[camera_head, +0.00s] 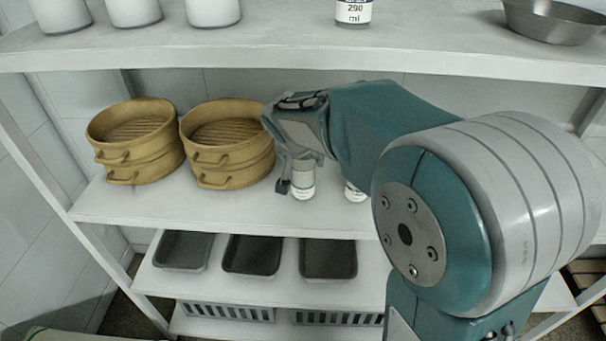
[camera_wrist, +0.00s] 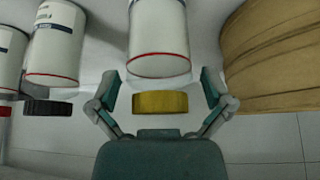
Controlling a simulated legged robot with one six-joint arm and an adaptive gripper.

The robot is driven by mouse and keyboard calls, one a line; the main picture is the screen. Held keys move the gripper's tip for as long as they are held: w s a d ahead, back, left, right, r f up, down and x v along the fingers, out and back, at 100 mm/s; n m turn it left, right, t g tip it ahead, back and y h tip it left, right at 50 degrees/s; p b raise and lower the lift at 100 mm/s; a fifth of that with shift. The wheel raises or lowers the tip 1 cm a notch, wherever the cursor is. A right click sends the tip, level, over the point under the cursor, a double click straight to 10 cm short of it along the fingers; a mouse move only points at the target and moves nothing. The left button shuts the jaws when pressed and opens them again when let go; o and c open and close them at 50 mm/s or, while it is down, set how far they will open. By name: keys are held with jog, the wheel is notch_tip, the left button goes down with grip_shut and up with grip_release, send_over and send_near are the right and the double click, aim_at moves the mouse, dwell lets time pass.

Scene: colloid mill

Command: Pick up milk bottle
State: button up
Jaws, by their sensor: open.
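A white milk bottle (camera_head: 303,182) stands on the middle shelf, mostly hidden behind my gripper in the head view. In the wrist view, a white bottle body with a red line (camera_wrist: 160,45) and a yellow cap (camera_wrist: 160,102) is centred in front of my gripper (camera_wrist: 161,92). My gripper is open, with one finger on each side of the yellow cap. Gaps show between the cap and both fingers. In the head view, one finger hangs just left of the bottle. I cannot tell for certain which bottle the task means.
Two bamboo steamers (camera_head: 228,145) (camera_head: 135,140) are left of my gripper. The upper shelf (camera_head: 280,47) is overhead; dark trays (camera_head: 328,258) are below.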

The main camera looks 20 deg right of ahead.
jog(key=shift+x, duration=0.8)
jog(key=c, duration=1.1)
